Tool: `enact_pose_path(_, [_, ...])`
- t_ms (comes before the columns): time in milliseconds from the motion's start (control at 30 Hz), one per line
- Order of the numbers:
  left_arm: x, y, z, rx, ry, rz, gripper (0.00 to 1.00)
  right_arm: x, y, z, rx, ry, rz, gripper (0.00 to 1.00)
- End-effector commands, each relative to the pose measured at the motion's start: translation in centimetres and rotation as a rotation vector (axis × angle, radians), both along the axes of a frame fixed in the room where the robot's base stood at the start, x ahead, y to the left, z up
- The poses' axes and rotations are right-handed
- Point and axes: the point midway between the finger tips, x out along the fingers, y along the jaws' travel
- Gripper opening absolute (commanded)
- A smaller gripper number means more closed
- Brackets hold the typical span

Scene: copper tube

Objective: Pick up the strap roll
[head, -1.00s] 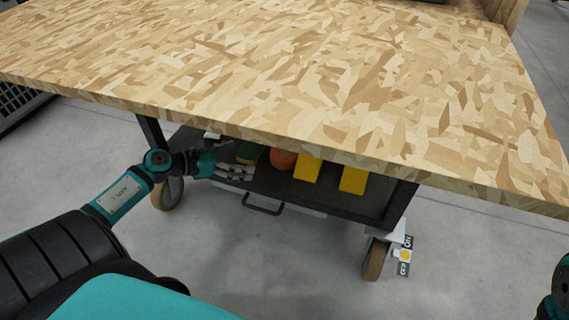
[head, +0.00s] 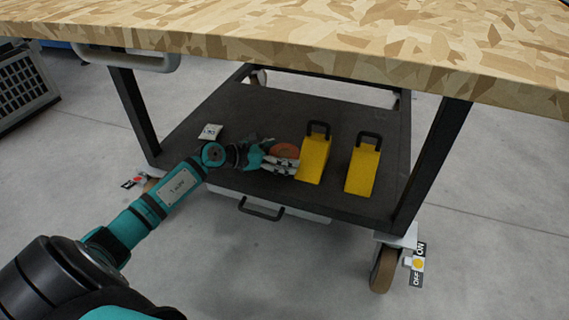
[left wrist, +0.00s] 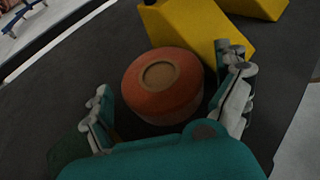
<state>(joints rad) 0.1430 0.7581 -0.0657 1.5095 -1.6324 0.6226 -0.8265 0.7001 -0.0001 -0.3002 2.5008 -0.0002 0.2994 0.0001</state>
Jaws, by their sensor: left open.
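The strap roll is an orange-red roll (head: 287,151) with a tan round centre, lying on the dark lower shelf of the cart. My left gripper (head: 276,164) is open beside it and partly covers it in the head view. In the left wrist view the roll (left wrist: 163,85) lies between the two spread fingers of my left gripper (left wrist: 166,78), with a gap to the left finger and the right finger close to its side. I cannot tell whether that finger touches it. My right gripper is not in view.
Two yellow wedge blocks (head: 313,158) (head: 362,169) with black handles stand right of the roll, the first very close. A small white packet (head: 210,132) lies at the left. A dark green thing (left wrist: 70,148) is by the left finger. The wooden tabletop (head: 350,40) overhangs the shelf.

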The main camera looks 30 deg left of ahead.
Motion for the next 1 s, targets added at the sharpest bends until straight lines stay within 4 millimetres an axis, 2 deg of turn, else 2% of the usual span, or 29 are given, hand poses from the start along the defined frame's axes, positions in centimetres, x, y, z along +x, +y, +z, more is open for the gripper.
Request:
enact_pose_path(267, [0.29,-0.2,-0.07,0.0,0.0,0.0,0.99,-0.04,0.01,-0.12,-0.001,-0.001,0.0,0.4])
enact_pose_path(733, [0.24,-0.12,-0.24,0.002,0.002,0.001,0.38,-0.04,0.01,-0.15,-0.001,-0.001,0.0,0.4])
enact_pose_path(1000, [0.24,-0.09,-0.07,0.003,0.002,0.0,0.38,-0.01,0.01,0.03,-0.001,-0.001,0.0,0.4])
